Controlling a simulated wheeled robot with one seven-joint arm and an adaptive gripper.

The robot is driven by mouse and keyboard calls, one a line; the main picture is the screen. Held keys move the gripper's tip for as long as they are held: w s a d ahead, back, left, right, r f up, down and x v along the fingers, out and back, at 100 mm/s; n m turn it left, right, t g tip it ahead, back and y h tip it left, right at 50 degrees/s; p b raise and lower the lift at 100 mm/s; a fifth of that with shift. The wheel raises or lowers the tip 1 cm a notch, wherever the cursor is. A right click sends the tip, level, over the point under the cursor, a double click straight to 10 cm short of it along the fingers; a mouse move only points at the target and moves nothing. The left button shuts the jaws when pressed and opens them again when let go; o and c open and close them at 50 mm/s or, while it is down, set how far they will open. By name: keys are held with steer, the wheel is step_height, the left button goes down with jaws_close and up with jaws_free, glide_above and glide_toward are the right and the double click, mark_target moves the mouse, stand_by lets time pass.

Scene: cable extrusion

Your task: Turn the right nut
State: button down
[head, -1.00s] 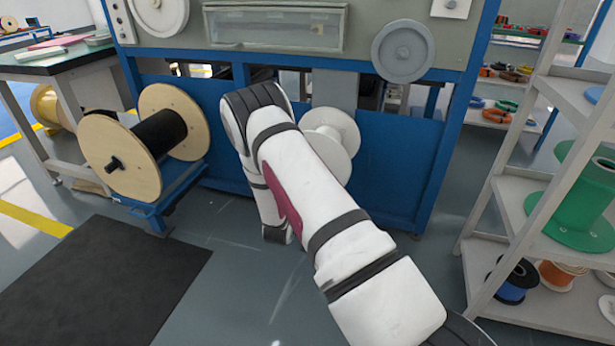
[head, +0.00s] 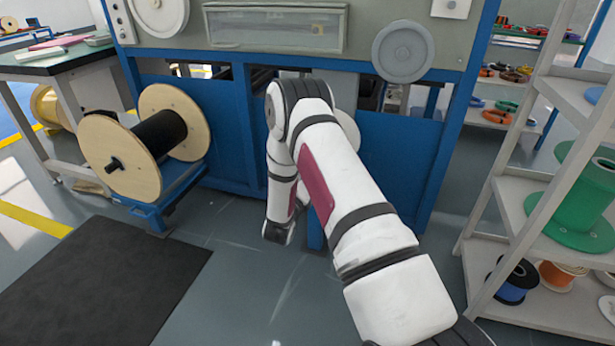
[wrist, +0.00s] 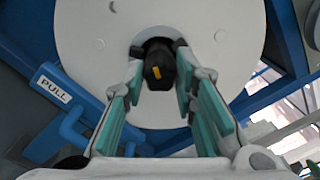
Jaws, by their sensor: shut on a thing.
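The right nut (wrist: 158,66) is a black knob with a small orange mark. It sits at the centre of a white spool (wrist: 215,45) in the wrist view. My gripper (wrist: 160,82) has its teal-padded fingers on either side of the nut and is shut on it. In the head view my gripper is hidden behind my arm, and only a sliver of the white spool (head: 348,128) shows.
A blue handle plate marked PULL (wrist: 55,90) is left of the spool. In the head view, a black-wound wooden spool (head: 120,158) stands on the left. A grey shelf rack (head: 510,190) with cable spools is on the right.

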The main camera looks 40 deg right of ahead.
steer(key=shift+f+m, duration=0.1)
steer(key=shift+m, duration=0.6)
steer(key=shift+a, duration=0.1)
steer(key=c, duration=1.3)
jaws_free()
steer(key=v, duration=1.2)
steer(key=shift+s, duration=0.1)
